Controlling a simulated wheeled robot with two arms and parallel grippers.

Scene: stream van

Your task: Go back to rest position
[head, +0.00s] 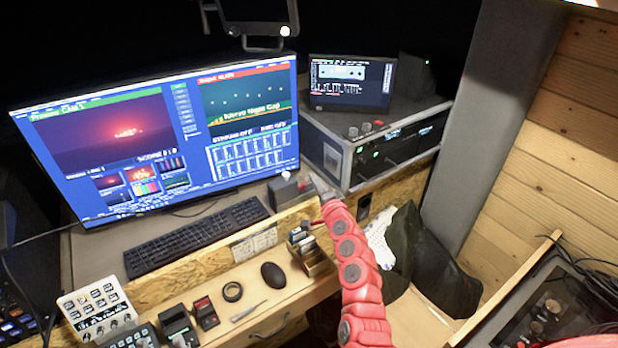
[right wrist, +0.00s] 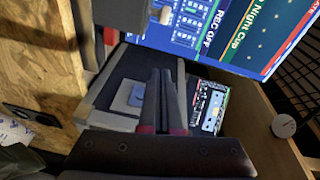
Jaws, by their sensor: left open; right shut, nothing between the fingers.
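My right arm, red and jointed, rises from the bottom of the head view. Its dark gripper (head: 318,186) is over the back of the desk, between the large monitor (head: 170,140) and the grey equipment rack (head: 335,150). In the right wrist view the gripper's dark fingers (right wrist: 162,98) are together, with nothing visible between them. A grey unit with a blue square button (right wrist: 135,94) lies behind the fingers; I cannot tell if they touch it. My left gripper is not in view.
A keyboard (head: 196,237), mouse (head: 273,275), tape roll (head: 232,291) and small control boxes crowd the desk. A small box with a knob (head: 289,190) stands close left of my gripper. A dark bag (head: 425,260) is right of my arm; a wooden-edged case (head: 545,310) stands lower right.

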